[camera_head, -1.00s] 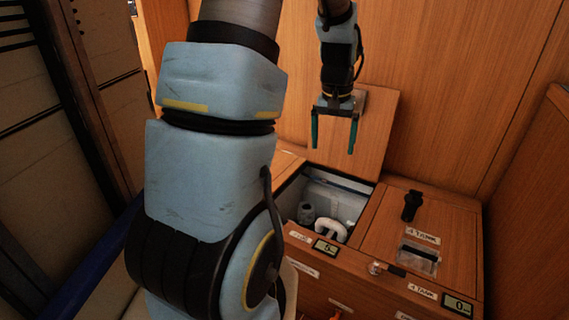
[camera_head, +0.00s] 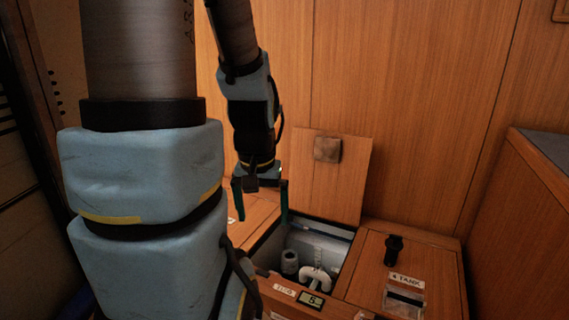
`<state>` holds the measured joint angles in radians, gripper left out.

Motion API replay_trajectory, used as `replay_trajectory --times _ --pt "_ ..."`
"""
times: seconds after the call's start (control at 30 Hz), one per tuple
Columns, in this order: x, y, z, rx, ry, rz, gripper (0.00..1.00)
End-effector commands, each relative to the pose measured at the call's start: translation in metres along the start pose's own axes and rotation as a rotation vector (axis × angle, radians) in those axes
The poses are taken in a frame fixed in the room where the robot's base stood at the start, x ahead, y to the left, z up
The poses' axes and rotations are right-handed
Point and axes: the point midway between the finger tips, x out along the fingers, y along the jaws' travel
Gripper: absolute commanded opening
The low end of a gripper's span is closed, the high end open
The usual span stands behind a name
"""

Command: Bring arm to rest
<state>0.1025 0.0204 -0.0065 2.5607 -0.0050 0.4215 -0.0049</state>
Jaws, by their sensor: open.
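My gripper (camera_head: 260,203) hangs pointing down, its two dark green fingers apart with nothing between them. It is above the left rear side of an open tank compartment (camera_head: 346,234) in a wooden cabinet. My arm fills the left part of the view and hides part of the cabinet's left side. Inside the compartment are a grey ribbed fitting (camera_head: 290,262) and a white curved pipe (camera_head: 316,277).
The raised wooden lid (camera_head: 325,180) stands open behind the compartment, near my gripper. A closed lid with a black handle (camera_head: 393,250) lies to the right. A small display (camera_head: 311,300) reads 5. A wooden wall (camera_head: 410,100) closes off the back.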

Motion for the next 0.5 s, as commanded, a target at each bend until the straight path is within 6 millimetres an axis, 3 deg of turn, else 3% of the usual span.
replay_trajectory --times 0.03,0.5 --pt "-0.024 0.000 -0.004 0.000 0.000 0.000 1.00" --pt "-0.168 0.001 -0.024 0.000 0.000 0.000 1.00"
